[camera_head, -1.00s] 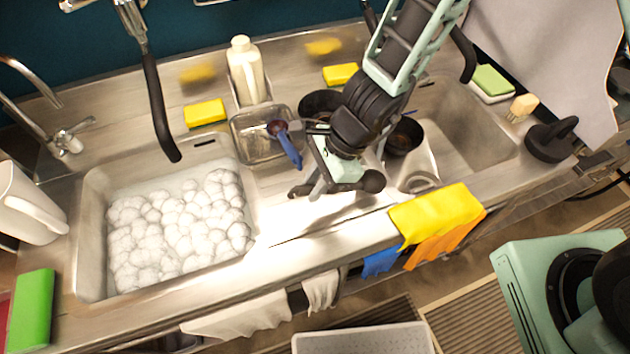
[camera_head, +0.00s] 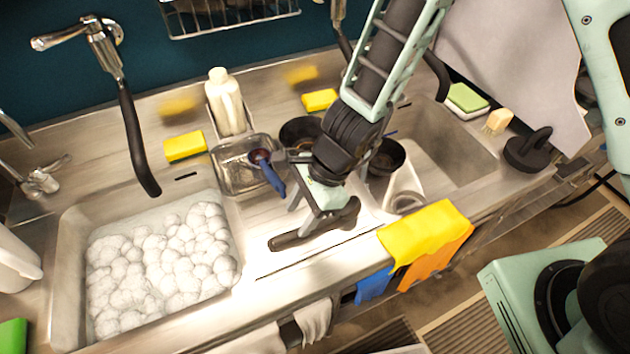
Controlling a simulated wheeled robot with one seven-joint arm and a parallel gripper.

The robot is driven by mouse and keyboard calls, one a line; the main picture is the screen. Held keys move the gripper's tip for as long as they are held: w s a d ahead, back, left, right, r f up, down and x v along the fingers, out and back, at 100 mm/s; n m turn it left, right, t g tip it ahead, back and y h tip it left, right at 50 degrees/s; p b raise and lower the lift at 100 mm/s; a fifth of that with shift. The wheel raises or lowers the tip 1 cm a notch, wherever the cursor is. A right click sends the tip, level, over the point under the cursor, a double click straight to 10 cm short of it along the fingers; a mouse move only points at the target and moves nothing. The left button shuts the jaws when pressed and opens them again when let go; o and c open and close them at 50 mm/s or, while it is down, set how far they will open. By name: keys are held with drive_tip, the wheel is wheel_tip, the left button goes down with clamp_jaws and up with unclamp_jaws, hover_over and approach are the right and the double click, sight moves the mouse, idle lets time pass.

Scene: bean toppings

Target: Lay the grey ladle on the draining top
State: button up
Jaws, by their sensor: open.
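My gripper (camera_head: 314,227) is low over the steel draining top (camera_head: 262,212) between the two basins. Its dark fingers are spread apart, and I see nothing held between them. I cannot make out a grey ladle for certain. A grey rounded rim (camera_head: 407,202) shows beside a pale container, right of my gripper, but I cannot tell whether it is part of a ladle. A blue-handled utensil (camera_head: 273,178) with a dark red head leans on a clear container (camera_head: 232,176), left of and behind my gripper. My wrist and forearm hide part of the counter behind.
The left basin holds white foam (camera_head: 165,260). Dark pots (camera_head: 384,158) stand close behind my gripper. A white bottle (camera_head: 226,100) and yellow sponges (camera_head: 185,146) are at the back. A yellow cloth (camera_head: 425,230) hangs over the front edge. The right basin (camera_head: 445,140) looks largely empty.

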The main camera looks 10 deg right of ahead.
drive_tip(key=p+v, duration=0.3)
drive_tip(key=v, duration=1.3)
drive_tip(key=shift+d+r, duration=0.15)
drive_tip(key=shift+r, duration=0.15)
drive_tip(key=shift+w, duration=0.1)
drive_tip(key=s+d+n+h+b, duration=0.2)
drive_tip(key=s+n+b, duration=0.2)
drive_tip(key=n, duration=0.7)
drive_tip(key=s+d+f+n+t+h+b, duration=0.1)
drive_tip(key=s+n+b, duration=0.3)
drive_tip(key=s+n, duration=0.5)
drive_tip(key=n+h, duration=0.1)
drive_tip(key=n, duration=0.1)
drive_tip(key=shift+s+d+n+h+b, duration=0.3)
drive_tip(key=shift+d+b, duration=0.1)
drive_tip(key=shift+c, duration=0.4)
